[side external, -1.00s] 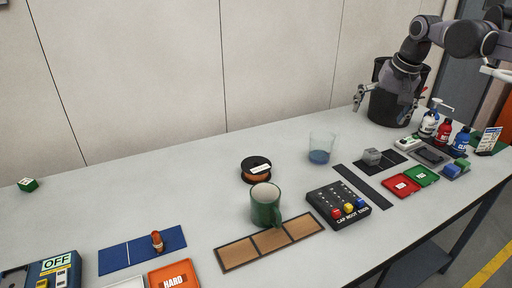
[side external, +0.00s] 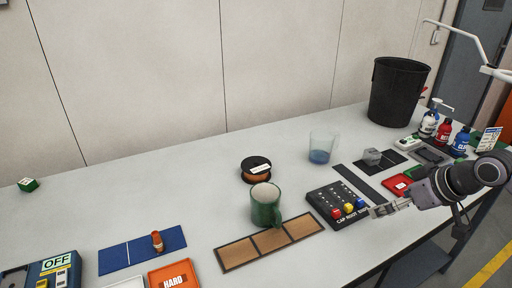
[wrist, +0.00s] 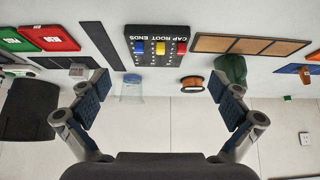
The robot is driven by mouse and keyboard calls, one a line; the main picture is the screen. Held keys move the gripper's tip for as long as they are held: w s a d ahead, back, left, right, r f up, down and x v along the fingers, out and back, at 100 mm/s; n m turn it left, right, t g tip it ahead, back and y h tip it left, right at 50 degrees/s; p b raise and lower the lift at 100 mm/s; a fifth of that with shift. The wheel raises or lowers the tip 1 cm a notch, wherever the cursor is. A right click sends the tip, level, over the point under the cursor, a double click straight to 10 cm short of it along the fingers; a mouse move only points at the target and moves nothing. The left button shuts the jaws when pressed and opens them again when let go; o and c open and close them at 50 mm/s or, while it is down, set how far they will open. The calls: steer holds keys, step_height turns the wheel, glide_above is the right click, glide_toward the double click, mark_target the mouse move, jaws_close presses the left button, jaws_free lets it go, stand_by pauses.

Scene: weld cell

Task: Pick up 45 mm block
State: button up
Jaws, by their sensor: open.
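A grey block (side external: 372,156) sits on a black mat (side external: 391,171) toward the right of the bench. It also shows at the left of the wrist view (wrist: 78,70), partly close to my left finger in the picture. No size marking is readable on it. My gripper (side external: 383,210) is at the bench's front right, beside the cap root ends box and apart from the grey block. In the wrist view, its two blue-padded fingers are spread wide with nothing between them (wrist: 162,100).
A clear beaker (side external: 321,148) stands left of the grey block. The cap root ends box (side external: 325,201), green mug (side external: 264,206), wire spool (side external: 256,170) and black bin (side external: 398,92) are around. A small green block (side external: 28,184) lies far left. Bottles (side external: 444,132) stand right.

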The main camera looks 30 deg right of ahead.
steer(key=c, duration=0.4)
steer(key=w+d+r+m+g+h, duration=0.1)
steer(key=w+d+r+m+g, duration=0.1)
steer(key=w+d+r+m, duration=0.45)
steer(key=m+g+h, duration=0.4)
steer(key=m+g, duration=0.2)
steer(key=m, duration=0.7)
glide_above(373, 152)
steer(key=a, duration=0.4)
step_height(373, 152, down, 8)
steer(key=x, duration=0.5)
steer(key=shift+w+a+f, duration=0.1)
steer(key=shift+w+a, duration=0.1)
steer(key=shift+x, duration=2.65)
